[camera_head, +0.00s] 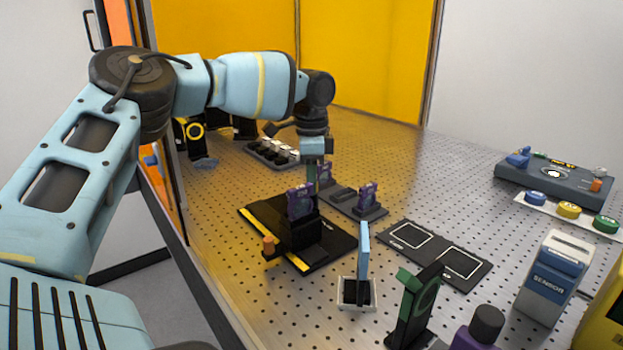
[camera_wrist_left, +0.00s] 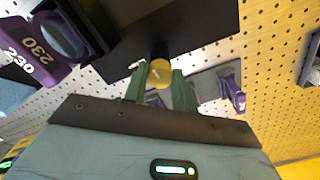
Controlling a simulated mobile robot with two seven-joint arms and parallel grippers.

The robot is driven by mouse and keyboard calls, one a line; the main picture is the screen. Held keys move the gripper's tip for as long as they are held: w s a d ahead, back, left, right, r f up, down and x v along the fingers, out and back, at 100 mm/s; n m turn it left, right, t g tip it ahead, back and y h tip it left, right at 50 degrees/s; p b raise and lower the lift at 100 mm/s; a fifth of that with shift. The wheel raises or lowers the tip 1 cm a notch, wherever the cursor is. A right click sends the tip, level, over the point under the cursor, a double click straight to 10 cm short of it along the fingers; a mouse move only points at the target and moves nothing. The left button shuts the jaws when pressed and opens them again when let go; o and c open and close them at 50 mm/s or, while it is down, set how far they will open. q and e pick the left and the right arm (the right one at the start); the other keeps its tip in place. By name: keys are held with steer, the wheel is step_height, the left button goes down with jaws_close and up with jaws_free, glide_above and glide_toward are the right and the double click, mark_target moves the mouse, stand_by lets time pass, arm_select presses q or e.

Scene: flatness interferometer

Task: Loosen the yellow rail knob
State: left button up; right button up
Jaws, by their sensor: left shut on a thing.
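The yellow rail knob (camera_wrist_left: 159,73) shows in the left wrist view at the edge of a dark plate, with its round end toward the camera. My left gripper (camera_wrist_left: 158,79) has its two green fingers on either side of the knob and is shut on it. In the head view my left gripper (camera_head: 312,178) points down behind a purple-framed optic mount (camera_head: 300,203) on the black rail base (camera_head: 262,221). The knob and most of the fingers are hidden there by the mount. My right gripper is not in view.
A second purple mount (camera_head: 368,197) stands on a grey plate beside the gripper. A blue plate in a small holder (camera_head: 357,292) and a green-framed mount (camera_head: 412,312) stand in front. A dark two-panel mat (camera_head: 434,255) lies right. The perforated table beyond is mostly clear.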

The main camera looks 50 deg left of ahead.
arm_select(q)
steer(key=n, duration=1.2)
steer(key=shift+n, duration=1.8)
steer(key=o, duration=1)
steer(key=shift+r, duration=0.1)
